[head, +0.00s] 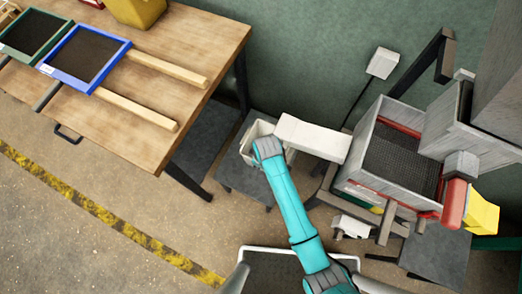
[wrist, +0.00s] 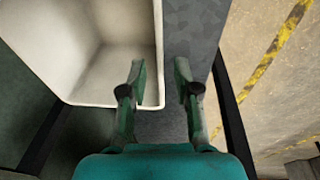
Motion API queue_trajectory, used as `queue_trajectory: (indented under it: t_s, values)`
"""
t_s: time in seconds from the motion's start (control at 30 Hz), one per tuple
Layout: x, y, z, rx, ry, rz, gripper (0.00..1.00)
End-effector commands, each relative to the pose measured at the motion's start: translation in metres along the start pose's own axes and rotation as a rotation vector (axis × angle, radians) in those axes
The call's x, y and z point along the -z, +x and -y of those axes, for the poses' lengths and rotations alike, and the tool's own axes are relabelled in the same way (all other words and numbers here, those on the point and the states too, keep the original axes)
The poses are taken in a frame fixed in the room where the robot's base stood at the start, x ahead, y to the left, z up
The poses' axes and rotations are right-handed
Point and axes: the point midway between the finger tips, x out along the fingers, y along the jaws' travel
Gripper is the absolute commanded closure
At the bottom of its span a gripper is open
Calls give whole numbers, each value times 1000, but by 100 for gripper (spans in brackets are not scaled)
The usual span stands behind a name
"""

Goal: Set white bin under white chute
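The white bin (head: 246,146) stands on a low dark grey platform (head: 228,171), at the left, lower end of the white chute (head: 312,137). My arm's end hides part of the bin in the head view, and I cannot tell how far it sits under the chute. In the wrist view the bin (wrist: 95,45) fills the upper left, open and empty where visible. My gripper (wrist: 160,78) is open there. Its left finger overlaps the bin's inside and its right finger is outside, with the bin's wall between them. I see no clear contact. The fingers are hidden in the head view.
A wooden table (head: 190,60) with sieve frames and wooden bars stands left of the platform. A grey box machine (head: 385,165) with a dark mesh stands right of the chute. A yellow-black floor stripe (head: 100,215) crosses open floor at lower left.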

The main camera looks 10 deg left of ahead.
Motion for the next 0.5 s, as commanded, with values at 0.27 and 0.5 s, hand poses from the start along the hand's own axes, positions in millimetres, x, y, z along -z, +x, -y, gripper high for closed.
queue_trajectory:
  t_s: [0.27,0.5]
  values:
    - [0,-42,0,-1,0,-2,69]
    - [0,-51,0,0,0,0,69]
